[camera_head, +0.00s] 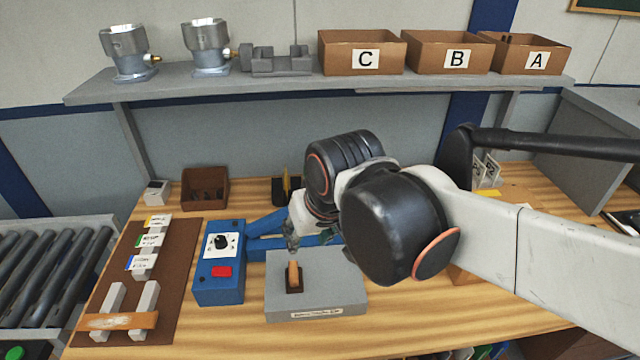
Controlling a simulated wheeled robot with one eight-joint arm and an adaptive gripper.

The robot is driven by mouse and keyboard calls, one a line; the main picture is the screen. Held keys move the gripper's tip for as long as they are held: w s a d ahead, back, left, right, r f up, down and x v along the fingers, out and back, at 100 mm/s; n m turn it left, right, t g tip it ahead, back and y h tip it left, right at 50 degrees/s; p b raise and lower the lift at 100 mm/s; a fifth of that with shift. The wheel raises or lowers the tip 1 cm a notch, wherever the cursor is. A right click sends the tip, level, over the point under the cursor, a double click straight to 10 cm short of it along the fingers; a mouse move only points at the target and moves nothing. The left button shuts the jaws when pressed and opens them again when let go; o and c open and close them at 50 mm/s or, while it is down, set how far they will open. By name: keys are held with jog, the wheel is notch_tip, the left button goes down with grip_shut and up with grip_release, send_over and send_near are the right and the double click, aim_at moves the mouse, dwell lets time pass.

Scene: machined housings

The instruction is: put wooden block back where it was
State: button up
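A small upright tan wooden piece (294,273) stands in a dark square seat on top of a grey box (339,290) with a label on its front. A flat wooden block (118,321) lies across two pale grey bars (148,297) on the brown mat (178,262) at the left. My arm hides the table area behind and right of the grey box.
A blue control box (220,287) with a black knob and red button stands left of the grey box. A brown bin (205,188) sits behind it. A shelf (215,88) at the back holds housings and cardboard boxes C, B and A. A roller conveyor (45,260) is far left.

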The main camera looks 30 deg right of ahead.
jog(key=shift+s+r+n+t, duration=0.3)
jog(key=shift+s+t, duration=0.2)
jog(key=shift+s, duration=0.3)
jog(key=shift+s+r+n+t, duration=0.3)
jog(key=shift+s+t, duration=0.2)
jog(key=shift+s, duration=0.3)
jog(key=shift+f, duration=0.15)
notch_tip(320, 180, down, 6)
jog(key=b, duration=0.6)
